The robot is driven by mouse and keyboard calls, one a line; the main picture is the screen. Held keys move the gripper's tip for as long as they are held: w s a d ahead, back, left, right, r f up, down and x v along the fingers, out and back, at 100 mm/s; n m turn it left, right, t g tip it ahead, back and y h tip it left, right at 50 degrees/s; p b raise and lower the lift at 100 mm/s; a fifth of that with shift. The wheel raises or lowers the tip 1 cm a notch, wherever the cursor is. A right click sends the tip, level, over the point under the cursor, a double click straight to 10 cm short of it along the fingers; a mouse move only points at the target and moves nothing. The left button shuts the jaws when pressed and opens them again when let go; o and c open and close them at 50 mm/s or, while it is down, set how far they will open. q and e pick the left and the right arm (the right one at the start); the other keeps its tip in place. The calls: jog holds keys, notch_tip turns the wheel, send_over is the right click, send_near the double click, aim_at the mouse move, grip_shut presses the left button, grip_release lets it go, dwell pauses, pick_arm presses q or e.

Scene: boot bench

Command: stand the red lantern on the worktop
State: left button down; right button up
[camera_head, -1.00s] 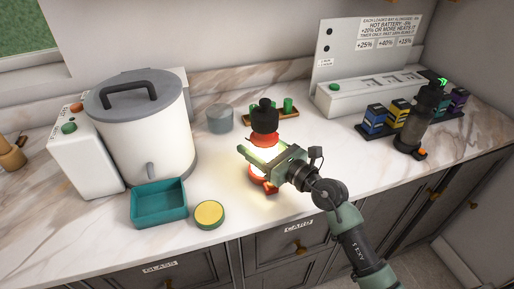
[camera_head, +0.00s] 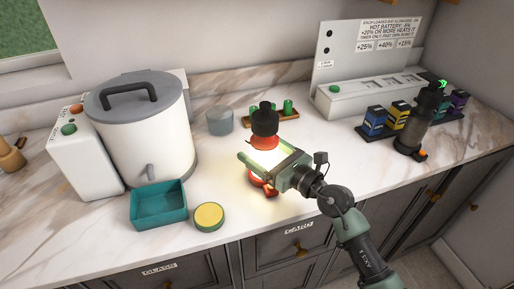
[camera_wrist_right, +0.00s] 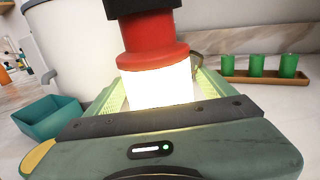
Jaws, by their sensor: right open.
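The red lantern (camera_head: 264,142) has a black cap, a red collar, a brightly glowing middle and a red base. It looks upright on the pale marble worktop (camera_head: 310,150), near the front edge. My right gripper (camera_head: 257,152) is open, with its fingers on either side of the lantern's glowing middle. In the right wrist view the lantern (camera_wrist_right: 155,45) rises between the two fingers, its lower part hidden behind the gripper body. I cannot tell whether either finger touches it. My left gripper is not in view.
Left are a large white pot (camera_head: 150,130), a teal tray (camera_head: 160,208) and a yellow-topped round tin (camera_head: 209,215). Behind the lantern are a grey cup (camera_head: 220,120) and a wooden rack (camera_head: 287,116) with green cylinders. Right are colored blocks (camera_head: 374,120) and a dark flashlight-like device (camera_head: 420,120).

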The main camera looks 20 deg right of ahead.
aim_at(274, 160)
jog(key=b+v, duration=0.2)
jog(key=v, duration=0.8)
jog(key=shift+f, duration=0.15)
jog(key=shift+s+d, duration=0.15)
jog(key=shift+s, duration=0.2)
